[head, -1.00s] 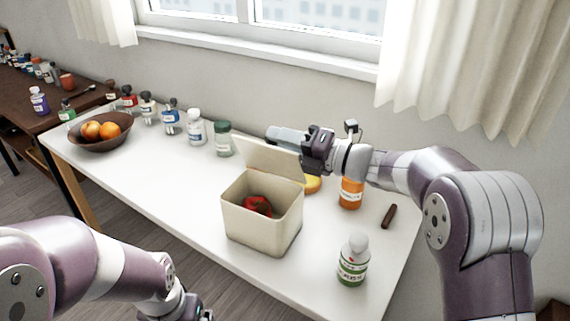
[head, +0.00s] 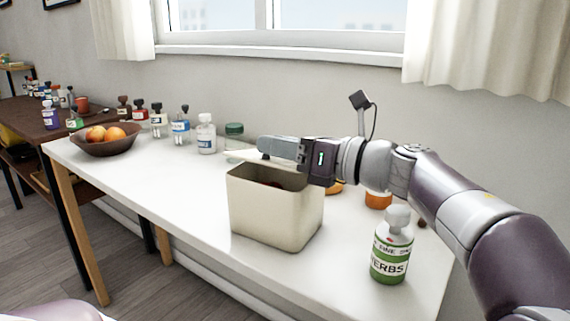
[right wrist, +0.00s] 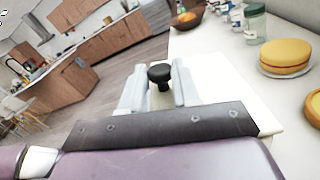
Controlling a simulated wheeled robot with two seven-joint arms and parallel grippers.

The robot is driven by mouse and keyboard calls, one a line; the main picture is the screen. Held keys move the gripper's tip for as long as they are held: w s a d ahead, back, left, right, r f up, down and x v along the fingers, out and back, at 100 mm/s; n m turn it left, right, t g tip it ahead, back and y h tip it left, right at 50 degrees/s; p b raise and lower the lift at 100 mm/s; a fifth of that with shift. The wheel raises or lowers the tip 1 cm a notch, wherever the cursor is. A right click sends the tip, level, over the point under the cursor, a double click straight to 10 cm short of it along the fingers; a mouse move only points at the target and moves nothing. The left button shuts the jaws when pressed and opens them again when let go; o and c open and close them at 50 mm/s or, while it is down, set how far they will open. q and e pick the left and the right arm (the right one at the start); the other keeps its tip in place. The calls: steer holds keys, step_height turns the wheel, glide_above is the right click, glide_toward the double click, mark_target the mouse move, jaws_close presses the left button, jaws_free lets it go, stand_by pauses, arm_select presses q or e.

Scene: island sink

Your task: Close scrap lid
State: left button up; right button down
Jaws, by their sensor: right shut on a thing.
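The cream scrap bin (head: 272,217) stands on the white table, its top opening showing and a dark red thing just visible inside. My right gripper (head: 277,148) is over the bin's back rim, coming in from the right. In the right wrist view a black knob (right wrist: 159,74) sits between the two grey fingers, which are shut on it. A pale surface, probably the lid (right wrist: 161,99), shows below the knob. In the head view the lid is mostly hidden or edge-on, so its angle cannot be told. My left gripper is out of view.
A green-labelled herbs bottle (head: 391,248) stands right of the bin. An orange bottle (head: 378,199) is partly behind my right arm. A jar (head: 234,142) and several bottles line the back. A fruit bowl (head: 105,137) is far left. The table left of the bin is clear.

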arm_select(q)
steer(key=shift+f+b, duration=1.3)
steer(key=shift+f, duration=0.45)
arm_select(e)
steer(key=shift+s+a+f+n, duration=0.2)
steer(key=shift+s+f+n, duration=0.15)
steer(key=shift+f+n, duration=0.4)
steer(key=shift+r, duration=0.1)
steer(key=c, duration=0.8)
jaws_free()
steer(key=shift+c, duration=0.2)
steer(key=shift+d, duration=0.1)
arm_select(q)
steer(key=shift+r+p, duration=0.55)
steer(key=shift+p, duration=0.05)
arm_select(e)
steer(key=v, duration=0.7)
steer(key=shift+d, duration=0.15)
steer(key=shift+s, duration=0.1)
